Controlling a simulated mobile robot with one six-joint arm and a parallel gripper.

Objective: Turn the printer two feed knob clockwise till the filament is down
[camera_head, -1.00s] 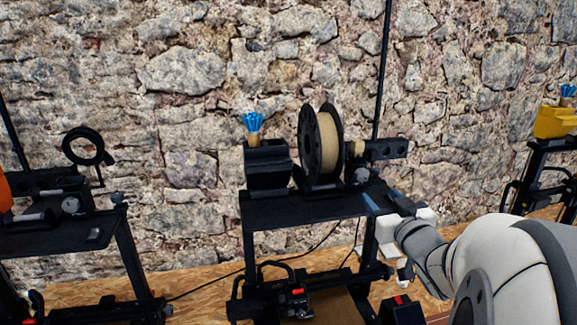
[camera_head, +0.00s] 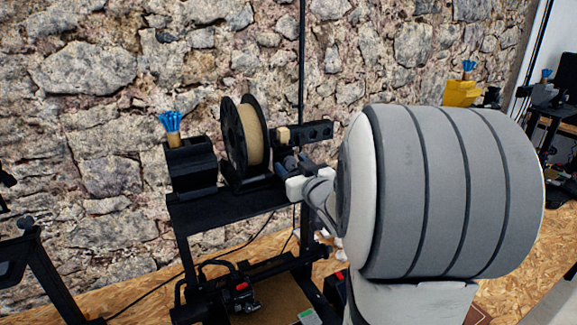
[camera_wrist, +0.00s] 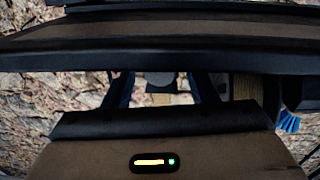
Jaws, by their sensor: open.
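The middle printer (camera_head: 215,212) has a black top shelf carrying a spool of tan filament (camera_head: 253,135) and a dark feeder arm (camera_head: 315,131) with a small tan block (camera_head: 283,135). My gripper (camera_head: 291,163) is at the right end of this shelf, below the feeder arm. In the wrist view, my gripper (camera_wrist: 162,92) is open, with one dark finger on each side of a grey round knob (camera_wrist: 160,79). I cannot tell whether the fingers touch it. In the head view the knob is mostly hidden by my fingers. The filament's lower end cannot be made out.
Another printer (camera_head: 22,258) is at the left edge. A yellow holder (camera_head: 461,93) is farther right. The stone wall (camera_head: 105,70) is close behind. My arm covers the right middle.

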